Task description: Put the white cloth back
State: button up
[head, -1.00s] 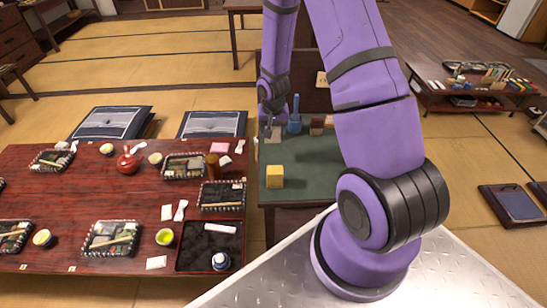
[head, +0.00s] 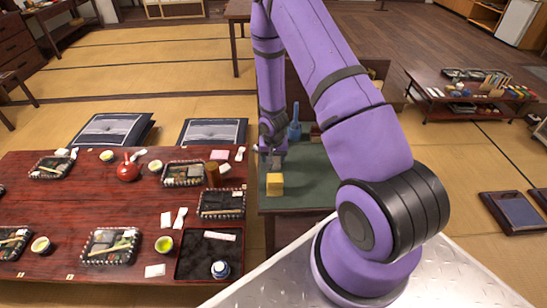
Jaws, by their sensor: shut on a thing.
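My gripper (head: 273,158) is over the green-topped side table (head: 310,180), just behind the yellow block (head: 275,184). It is shut on a small greyish thing, too small and too covered by the fingers to identify. A white rolled cloth (head: 220,236) lies on the black tray (head: 190,268) at the near right corner of the red lunch table. I cannot tell whether the held thing is also a cloth.
A blue bottle (head: 294,125) stands behind my gripper on the side table. The red lunch table (head: 80,205) carries several bento trays, green tea cups and a red teapot (head: 127,169).

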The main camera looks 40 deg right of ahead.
jog(key=o, duration=0.9)
jog(key=s+a+r+n+t, duration=0.1)
jog(key=s+a+r, duration=0.1)
jog(key=r, duration=1)
jog(key=s+a+r+n, duration=0.1)
jog(key=s+a+r, duration=0.1)
jog(key=r, duration=1)
jog(key=s+a+r+n+t, duration=0.1)
jog(key=s+a+r, duration=0.15)
jog(key=r, duration=1.05)
jog(key=s+a+r+n+t, duration=0.1)
jog(key=s+a+r+n, duration=0.1)
jog(key=s+r, duration=0.4)
jog(key=s+a+r+n+t, duration=0.1)
jog(key=s+a+r, duration=0.3)
jog(key=s, duration=1)
notch_tip(320, 180, up, 4)
jog(key=shift+a+f+n+y, duration=0.25)
jog(key=shift+n+y, duration=0.15)
jog(key=shift+w, duration=0.1)
